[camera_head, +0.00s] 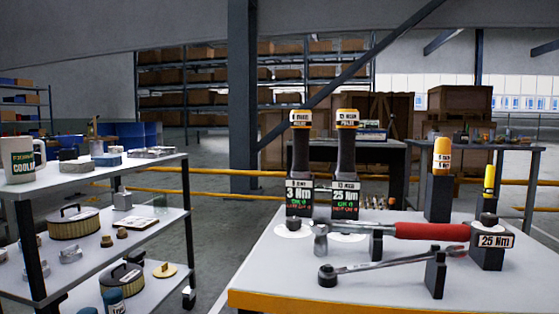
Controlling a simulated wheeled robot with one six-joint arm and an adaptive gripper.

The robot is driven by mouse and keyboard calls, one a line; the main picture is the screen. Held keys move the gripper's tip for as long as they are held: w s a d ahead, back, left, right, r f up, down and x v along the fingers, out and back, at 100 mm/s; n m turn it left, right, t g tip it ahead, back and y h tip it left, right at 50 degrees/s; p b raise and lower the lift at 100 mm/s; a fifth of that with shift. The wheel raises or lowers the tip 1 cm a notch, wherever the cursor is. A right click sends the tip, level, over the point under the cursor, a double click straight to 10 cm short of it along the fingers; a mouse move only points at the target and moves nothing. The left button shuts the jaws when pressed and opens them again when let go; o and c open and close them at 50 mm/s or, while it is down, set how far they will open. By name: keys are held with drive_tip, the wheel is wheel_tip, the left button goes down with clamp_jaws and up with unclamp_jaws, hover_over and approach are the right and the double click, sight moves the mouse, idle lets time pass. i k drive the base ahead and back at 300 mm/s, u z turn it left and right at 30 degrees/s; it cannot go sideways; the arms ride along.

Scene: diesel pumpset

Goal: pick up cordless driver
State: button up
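Two upright tools that look like cordless drivers stand side by side on the white bench top (270,272). The left driver (301,155) has a yellow and white labelled head, a black grip and a dark base panel reading 3 Nm. The right driver (346,155) looks alike, and its panel reads 25 Nm. A small gap separates them. Both stand on or behind round white pads. My gripper is not in view.
A red-handled torque wrench (430,231) and a ratchet (390,264) lie on black holders in front. An orange-topped tool (442,155) and a yellow one (489,180) stand right. A shelf cart (110,168) stands left, with open floor between.

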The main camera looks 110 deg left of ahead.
sight(347, 120)
drive_tip(key=u, duration=2.3)
drive_tip(key=i, duration=0.35)
drive_tip(key=u, duration=1.05)
